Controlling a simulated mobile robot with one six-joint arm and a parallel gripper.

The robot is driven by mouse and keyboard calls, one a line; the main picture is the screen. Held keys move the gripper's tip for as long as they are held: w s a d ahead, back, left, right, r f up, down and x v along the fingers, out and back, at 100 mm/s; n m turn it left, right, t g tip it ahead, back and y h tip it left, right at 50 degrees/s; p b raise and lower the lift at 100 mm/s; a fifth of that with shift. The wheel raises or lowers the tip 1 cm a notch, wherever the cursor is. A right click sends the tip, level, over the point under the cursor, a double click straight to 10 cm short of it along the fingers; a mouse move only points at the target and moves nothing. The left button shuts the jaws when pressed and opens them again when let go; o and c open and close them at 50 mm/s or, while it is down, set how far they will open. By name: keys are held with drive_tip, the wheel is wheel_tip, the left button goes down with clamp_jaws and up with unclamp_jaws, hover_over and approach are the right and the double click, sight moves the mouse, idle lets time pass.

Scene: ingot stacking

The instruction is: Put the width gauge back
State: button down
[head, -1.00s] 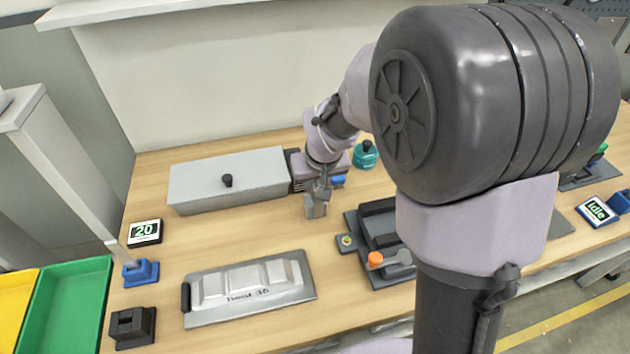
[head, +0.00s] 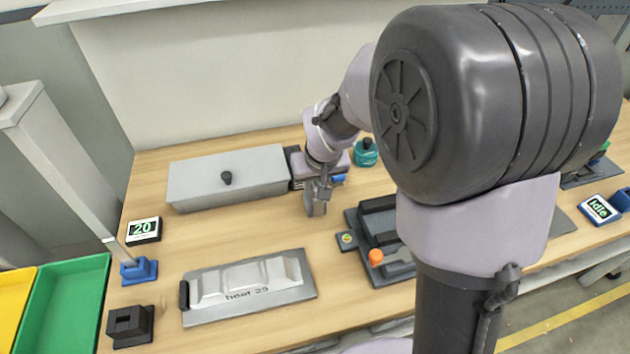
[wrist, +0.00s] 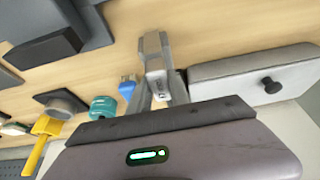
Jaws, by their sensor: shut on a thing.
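My gripper (head: 319,187) is above the back middle of the table, pointing down. It is shut on a small grey metal piece, which I take for the width gauge (head: 315,207). In the wrist view the gauge (wrist: 153,52) shows as a pronged grey shape with small marks on its near face, between the fingers (wrist: 158,95). It appears clear of the table, but the height is hard to tell. A black slotted block (head: 130,325) stands at the table's front left. I cannot tell whether it is the gauge's holder.
A grey lidded box (head: 228,180) lies left of the gripper. A silver ingot tray (head: 205,318) marked "heat 39" is in front. A dark fixture (head: 353,217) with an orange knob (head: 376,257) stands right. A teal pot (head: 366,154) is behind.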

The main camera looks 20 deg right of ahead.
drive_tip(key=shift+f+b, duration=0.65)
drive_tip(key=shift+f, duration=0.05)
idle(0.7)
drive_tip(key=c, duration=1.4)
unclamp_jaws()
drive_tip(key=shift+r+p, duration=0.8)
drive_tip(key=shift+r, duration=0.3)
drive_tip(key=o, duration=1.1)
